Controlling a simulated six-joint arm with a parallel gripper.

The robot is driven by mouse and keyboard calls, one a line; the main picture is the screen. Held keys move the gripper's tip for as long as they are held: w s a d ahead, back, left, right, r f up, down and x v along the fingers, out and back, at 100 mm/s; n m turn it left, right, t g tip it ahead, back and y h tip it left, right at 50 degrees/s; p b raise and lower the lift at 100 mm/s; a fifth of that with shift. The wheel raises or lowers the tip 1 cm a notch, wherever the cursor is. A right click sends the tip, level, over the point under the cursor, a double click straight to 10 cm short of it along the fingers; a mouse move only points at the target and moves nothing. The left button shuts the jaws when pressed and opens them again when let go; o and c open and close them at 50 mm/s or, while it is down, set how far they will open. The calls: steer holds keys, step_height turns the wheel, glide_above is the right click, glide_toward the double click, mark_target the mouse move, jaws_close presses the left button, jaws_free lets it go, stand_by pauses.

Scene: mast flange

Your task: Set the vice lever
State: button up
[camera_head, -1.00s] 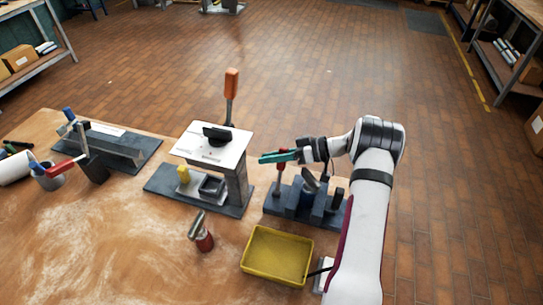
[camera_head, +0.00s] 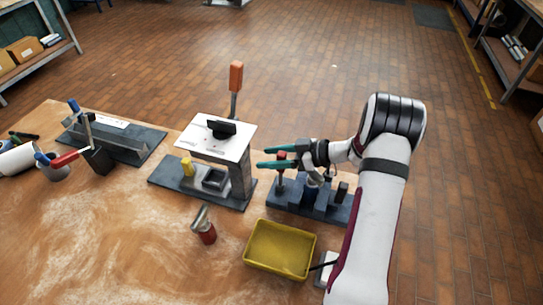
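My gripper (camera_head: 268,157) has two teal fingers spread apart, pointing left, over the left end of the right-hand dark fixture (camera_head: 325,213). A red knob (camera_head: 281,156) on a short upright post of that fixture shows between the fingers. I cannot tell whether they touch it. The fixture also carries a dark blue part (camera_head: 311,192) and a black upright piece (camera_head: 341,191), partly hidden by my wrist. The frames do not make clear which part is the vice lever.
A middle stand (camera_head: 241,178) has a white top plate and a tall orange-handled lever (camera_head: 236,76) upright behind it. A yellow tray (camera_head: 280,250) and a small red-bodied object (camera_head: 206,233) stand in front. The front left of the table is clear.

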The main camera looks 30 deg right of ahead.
steer(key=s+d+r, duration=0.7)
steer(key=s+r, duration=0.1)
steer(key=r, duration=0.3)
steer(key=shift+s+d, duration=0.35)
steer(key=shift+s, duration=0.05)
